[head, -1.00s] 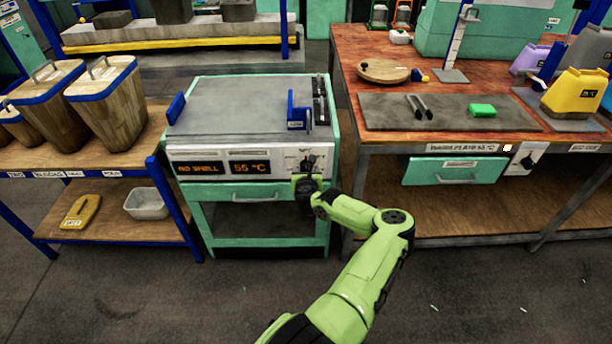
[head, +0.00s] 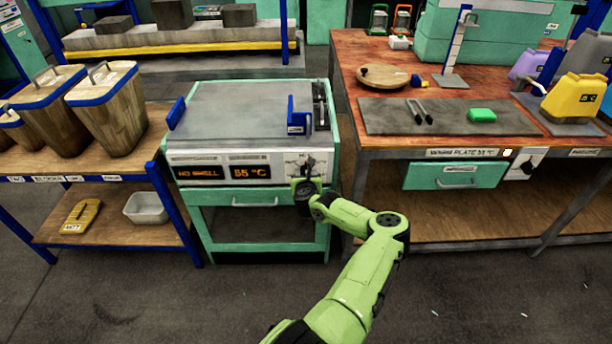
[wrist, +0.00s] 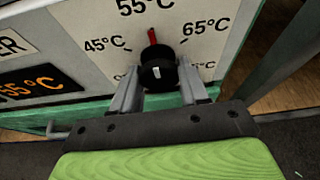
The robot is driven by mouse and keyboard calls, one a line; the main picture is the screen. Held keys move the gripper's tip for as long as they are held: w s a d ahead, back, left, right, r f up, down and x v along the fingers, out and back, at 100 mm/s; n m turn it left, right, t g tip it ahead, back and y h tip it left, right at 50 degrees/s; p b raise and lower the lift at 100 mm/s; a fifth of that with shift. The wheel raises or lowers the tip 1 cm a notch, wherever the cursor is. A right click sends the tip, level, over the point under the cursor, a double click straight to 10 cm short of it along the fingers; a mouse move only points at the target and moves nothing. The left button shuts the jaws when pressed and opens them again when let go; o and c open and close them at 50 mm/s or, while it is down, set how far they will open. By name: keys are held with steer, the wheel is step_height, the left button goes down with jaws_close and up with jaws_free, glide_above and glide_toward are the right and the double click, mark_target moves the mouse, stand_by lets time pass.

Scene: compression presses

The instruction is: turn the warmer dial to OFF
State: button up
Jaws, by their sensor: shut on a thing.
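The warmer (head: 180,205) is a teal cabinet with a grey top and a white front panel. Its displays read "NO SHELL" and "55 °C". Its black dial (wrist: 157,68) is on the panel's right side, with a red pointer at the 55°C mark, between 45°C and 65°C. In the head view the dial is small and partly hidden by my gripper (head: 307,176). In the wrist view my gripper (wrist: 158,85) has one grey finger on each side of the dial and is shut on it. The lower dial markings are hidden by the fingers and knob.
The right bench carries a dark warm plate (head: 385,118) with tongs and a green block. Its own dial (head: 527,164) is on the front. A wooden shelf with bins (head: 110,105) stands left. Floor in front is clear.

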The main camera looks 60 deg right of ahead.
steer(key=n+g+h+p, duration=0.1)
steer(key=n+h, duration=0.1)
steer(key=n, duration=0.4)
steer(key=n+g+h+p, duration=0.1)
steer(key=n+h, duration=0.2)
steer(key=n, duration=0.3)
steer(key=n+g+h+p, duration=0.1)
steer(key=n+h, duration=0.1)
steer(key=n, duration=0.5)
steer(key=shift+f+g+h+p, duration=0.2)
steer(key=shift+g+h+p, duration=0.1)
steer(key=shift+h+p, duration=0.1)
steer(key=shift+n, duration=0.4)
stand_by(0.4)
steer(key=o, duration=1)
